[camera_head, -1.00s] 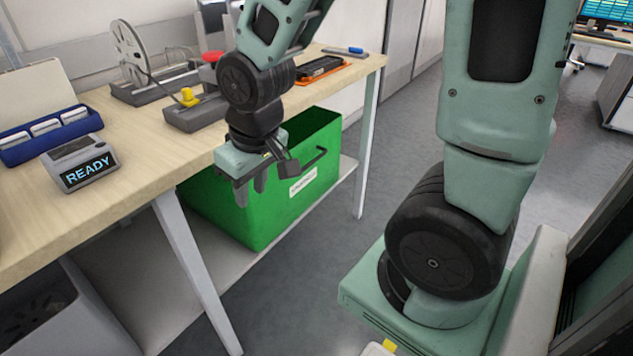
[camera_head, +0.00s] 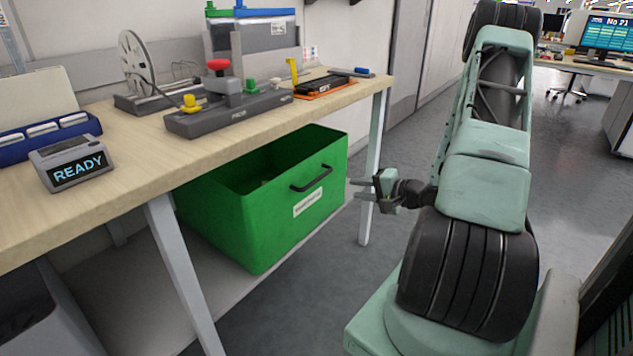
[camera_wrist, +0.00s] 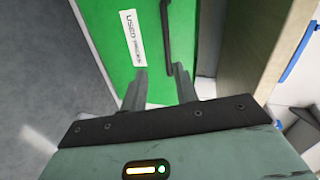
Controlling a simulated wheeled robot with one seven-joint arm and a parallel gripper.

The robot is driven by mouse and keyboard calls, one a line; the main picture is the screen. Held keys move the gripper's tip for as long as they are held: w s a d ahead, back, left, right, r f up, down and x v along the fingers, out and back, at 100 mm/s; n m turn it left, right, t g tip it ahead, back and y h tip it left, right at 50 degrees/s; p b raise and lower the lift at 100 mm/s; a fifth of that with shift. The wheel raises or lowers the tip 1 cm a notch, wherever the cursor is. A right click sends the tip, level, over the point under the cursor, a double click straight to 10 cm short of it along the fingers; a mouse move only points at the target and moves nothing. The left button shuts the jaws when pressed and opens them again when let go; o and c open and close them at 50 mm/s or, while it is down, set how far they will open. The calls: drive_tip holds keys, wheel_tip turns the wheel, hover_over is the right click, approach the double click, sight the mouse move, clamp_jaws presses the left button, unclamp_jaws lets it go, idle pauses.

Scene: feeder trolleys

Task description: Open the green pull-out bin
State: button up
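The green bin (camera_head: 235,225) sits on the shelf under the workbench. It stands partly out past the bench top's front edge, and its open top and part of its inside show. Its black handle (camera_head: 311,178) and white label (camera_head: 308,203) are on the front face. My gripper (camera_head: 355,189) is open and empty, to the right of the bin and apart from it in the head view. In the wrist view, my gripper's fingers (camera_wrist: 160,88) are spread towards the green front (camera_wrist: 112,38), with the dark handle (camera_wrist: 166,38) and the label (camera_wrist: 134,38) beyond them.
The wooden bench top (camera_head: 125,185) overhangs the rear of the bin. A bench leg (camera_head: 373,175) stands just right of the bin, close to my gripper. Another leg (camera_head: 180,270) stands front left. The grey floor (camera_head: 310,300) in front is clear.

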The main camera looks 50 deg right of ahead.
sight(317, 179)
drive_tip(key=shift+m+t, duration=0.5)
drive_tip(key=shift+m, duration=0.1)
drive_tip(key=b+x, duration=0.3)
drive_tip(key=x, duration=1.3)
drive_tip(key=shift+b, duration=0.3)
drive_tip(key=shift+s, duration=0.1)
clamp_jaws()
